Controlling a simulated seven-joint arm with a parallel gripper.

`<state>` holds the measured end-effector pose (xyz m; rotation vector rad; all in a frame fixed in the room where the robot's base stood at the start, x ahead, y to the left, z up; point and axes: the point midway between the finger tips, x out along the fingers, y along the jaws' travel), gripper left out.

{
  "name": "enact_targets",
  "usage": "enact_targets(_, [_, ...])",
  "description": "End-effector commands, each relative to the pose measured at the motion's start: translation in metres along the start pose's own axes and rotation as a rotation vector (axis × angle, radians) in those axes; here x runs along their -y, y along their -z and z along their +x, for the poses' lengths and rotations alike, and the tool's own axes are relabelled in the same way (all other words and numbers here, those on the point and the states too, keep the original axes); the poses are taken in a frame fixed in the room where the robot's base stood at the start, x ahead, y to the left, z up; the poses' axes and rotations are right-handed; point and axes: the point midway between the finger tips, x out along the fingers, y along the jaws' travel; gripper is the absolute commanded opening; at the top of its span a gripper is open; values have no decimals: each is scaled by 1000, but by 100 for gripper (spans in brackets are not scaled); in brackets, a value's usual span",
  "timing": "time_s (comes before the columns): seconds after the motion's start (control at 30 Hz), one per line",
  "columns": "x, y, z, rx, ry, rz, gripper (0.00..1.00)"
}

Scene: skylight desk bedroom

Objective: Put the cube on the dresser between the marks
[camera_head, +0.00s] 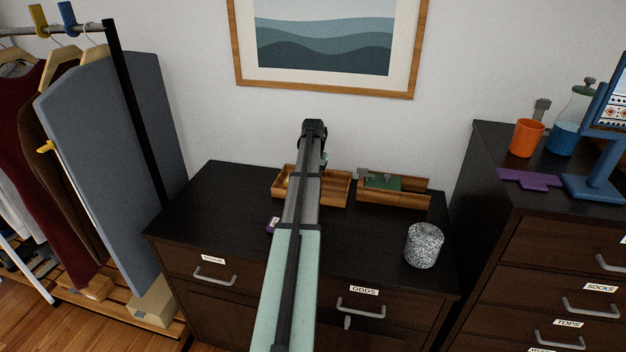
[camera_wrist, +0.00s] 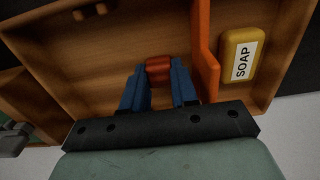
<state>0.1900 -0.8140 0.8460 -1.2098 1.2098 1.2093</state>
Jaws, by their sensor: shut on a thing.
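In the wrist view my gripper (camera_wrist: 159,78) has its two blue fingers shut on a small red-brown thing (camera_wrist: 158,66). Its shape is partly hidden, so I cannot tell for sure that it is the cube. It is over or inside a wooden tray (camera_wrist: 100,55). In the head view this tray (camera_head: 340,190) sits at the back of the dark dresser (camera_head: 210,205), and my arm hides the gripper. I cannot make out the marks.
An orange divider (camera_wrist: 205,55) and a yellow soap (camera_wrist: 239,55) are right of my fingers in the tray. A second wooden tray (camera_head: 395,198) stands to its right, holding a green thing (camera_head: 382,181). A speckled grey cylinder (camera_head: 424,245) stands front right. The dresser's left top is clear.

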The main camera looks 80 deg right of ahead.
Motion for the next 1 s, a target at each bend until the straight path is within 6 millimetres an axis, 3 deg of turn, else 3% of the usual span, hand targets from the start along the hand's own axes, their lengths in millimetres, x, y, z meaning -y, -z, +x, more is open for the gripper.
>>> enact_targets(0.27, [0,0,2,1,0,0,0])
enact_targets(0.3, [0,0,3,0,0,0,30])
enact_targets(0.4, [0,0,2,0,0,0,39])
enact_targets(0.73, [0,0,-2,0,0,0,39])
enact_targets(1.0, [0,1,-41,-2,0,0,39])
